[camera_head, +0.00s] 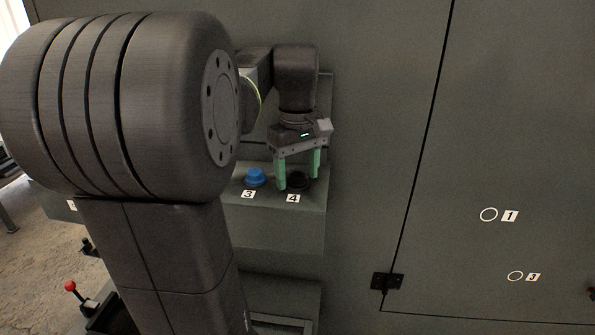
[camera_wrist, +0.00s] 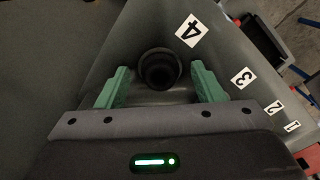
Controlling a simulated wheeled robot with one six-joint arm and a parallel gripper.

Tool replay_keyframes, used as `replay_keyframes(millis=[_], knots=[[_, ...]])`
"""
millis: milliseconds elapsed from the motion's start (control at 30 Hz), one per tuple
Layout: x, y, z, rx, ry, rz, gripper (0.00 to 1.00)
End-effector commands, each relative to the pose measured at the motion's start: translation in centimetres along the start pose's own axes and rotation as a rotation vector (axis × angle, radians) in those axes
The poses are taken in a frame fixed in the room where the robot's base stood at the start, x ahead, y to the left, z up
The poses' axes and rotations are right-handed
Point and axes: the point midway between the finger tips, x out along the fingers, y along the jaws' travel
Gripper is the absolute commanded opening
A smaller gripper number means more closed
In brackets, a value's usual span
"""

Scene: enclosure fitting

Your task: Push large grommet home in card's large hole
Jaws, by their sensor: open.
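A round black piece, likely a grommet (camera_wrist: 158,72), sits on the shelf by label 4. Two ringed round marks or holes, an upper one (camera_head: 488,214) labelled 1 and a lower one (camera_head: 515,276), are on the grey panel at right.
A blue round piece (camera_head: 255,177) sits by label 3, left of the black one. The shelf (camera_head: 285,230) stands out from the grey wall. A black hinge (camera_head: 387,281) is at the panel's lower left. Open floor (camera_head: 50,240) shows at far left.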

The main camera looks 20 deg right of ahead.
Motion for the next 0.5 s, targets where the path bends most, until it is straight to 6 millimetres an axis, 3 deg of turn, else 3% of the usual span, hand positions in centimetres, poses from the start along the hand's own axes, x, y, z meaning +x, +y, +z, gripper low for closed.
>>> replay_keyframes(millis=[500], knots=[[-6.9, 0.0, 0.0, 0.0, 0.002, 0.001, 0.61]])
